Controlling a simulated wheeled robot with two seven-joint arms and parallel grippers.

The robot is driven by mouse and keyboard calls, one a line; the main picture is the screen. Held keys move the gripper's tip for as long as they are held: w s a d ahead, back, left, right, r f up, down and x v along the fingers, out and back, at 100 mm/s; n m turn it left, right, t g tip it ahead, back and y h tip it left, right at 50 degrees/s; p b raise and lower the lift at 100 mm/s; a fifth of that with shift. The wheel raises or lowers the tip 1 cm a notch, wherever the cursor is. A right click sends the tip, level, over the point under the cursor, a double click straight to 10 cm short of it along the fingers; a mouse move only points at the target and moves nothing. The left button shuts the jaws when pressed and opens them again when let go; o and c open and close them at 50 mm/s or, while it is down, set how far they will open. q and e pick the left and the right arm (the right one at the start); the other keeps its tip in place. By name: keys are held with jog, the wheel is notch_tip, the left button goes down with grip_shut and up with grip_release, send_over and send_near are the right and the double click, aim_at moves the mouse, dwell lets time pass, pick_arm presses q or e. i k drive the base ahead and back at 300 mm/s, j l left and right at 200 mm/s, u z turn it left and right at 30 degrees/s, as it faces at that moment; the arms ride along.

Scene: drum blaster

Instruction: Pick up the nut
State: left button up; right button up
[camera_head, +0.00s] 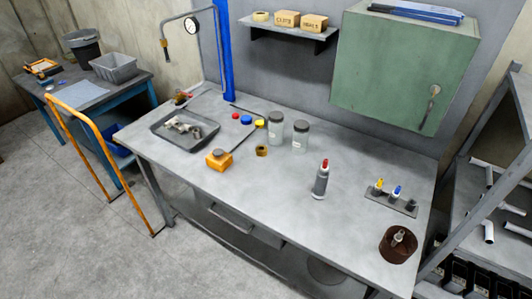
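I cannot clearly pick out a nut at this size. Small pale metal parts (184,126) lie in a grey tray (206,138) at the left of the workbench; their shapes are too small to tell. A small brass-brown ring-like piece (262,151) sits near the middle of the bench, beside the jars. A dark brown round block (393,253) with a small metal piece (399,237) on top stands at the right front corner. Neither of my grippers is in view.
Two glass jars (300,137), an orange box (219,160), a red-capped bottle (321,181) and a small rack (391,201) stand on the workbench (270,205). A green cabinet (400,65) hangs above its right back. The front middle is clear.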

aim_at(260, 153)
jog(key=i+j+z, duration=0.25)
jog(key=z, duration=0.2)
jog(key=i+j+z, duration=0.4)
